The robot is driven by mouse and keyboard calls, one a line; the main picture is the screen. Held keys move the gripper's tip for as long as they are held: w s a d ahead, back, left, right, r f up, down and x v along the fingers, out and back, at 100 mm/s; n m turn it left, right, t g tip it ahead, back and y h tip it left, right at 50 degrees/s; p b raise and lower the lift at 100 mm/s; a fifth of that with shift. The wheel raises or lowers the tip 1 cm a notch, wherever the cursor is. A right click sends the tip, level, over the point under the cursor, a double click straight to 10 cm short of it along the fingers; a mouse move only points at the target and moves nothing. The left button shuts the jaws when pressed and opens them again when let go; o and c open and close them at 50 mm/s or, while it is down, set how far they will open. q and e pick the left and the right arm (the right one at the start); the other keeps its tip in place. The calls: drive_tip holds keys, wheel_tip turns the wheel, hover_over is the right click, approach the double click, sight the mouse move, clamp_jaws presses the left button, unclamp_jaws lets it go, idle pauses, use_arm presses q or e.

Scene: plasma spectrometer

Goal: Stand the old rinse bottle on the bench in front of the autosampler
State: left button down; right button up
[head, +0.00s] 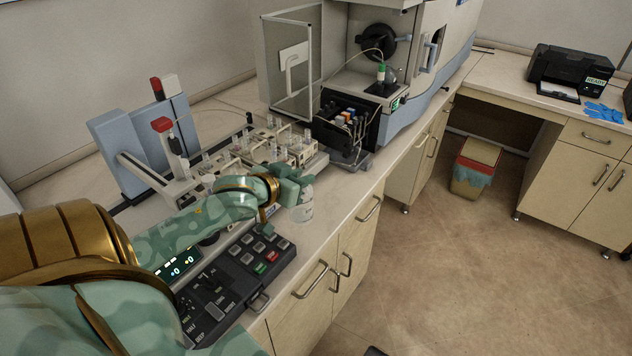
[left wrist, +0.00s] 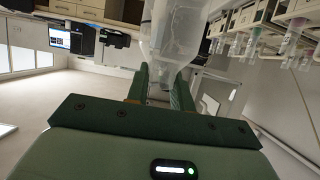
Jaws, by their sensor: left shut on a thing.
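The rinse bottle (head: 304,208), clear and translucent, is near the bench's front edge in the head view. My left gripper (head: 292,186) is shut on it, and the bottle looks upright. I cannot tell whether its base touches the bench (head: 318,235). In the left wrist view the bottle (left wrist: 178,30) sits between the two green fingers of the left gripper (left wrist: 160,85). The autosampler (head: 126,150), blue-grey with a red-capped arm, stands behind my left arm with racks of vials (head: 262,150) beside it. My arm hides part of it. My right gripper is not in view.
A black control keypad (head: 238,268) lies on the bench just left of the bottle. The spectrometer (head: 410,60) and a dark bottle holder (head: 345,128) stand farther along the bench. A narrow bare strip of bench runs along the front edge. A bin (head: 476,165) stands on the floor.

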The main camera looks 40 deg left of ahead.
use_arm(q)
drive_tip(key=w+a+f+b, duration=0.5)
drive_tip(key=w+f, duration=0.4)
drive_tip(key=f, duration=0.2)
drive_tip(key=shift+w+f, duration=0.2)
drive_tip(key=shift+f, duration=0.1)
drive_tip(key=c, duration=1.2)
unclamp_jaws()
drive_tip(key=shift+f, duration=0.1)
drive_tip(key=p+v, duration=0.3)
drive_tip(key=v, duration=0.9)
drive_tip(key=shift+p, duration=0.3)
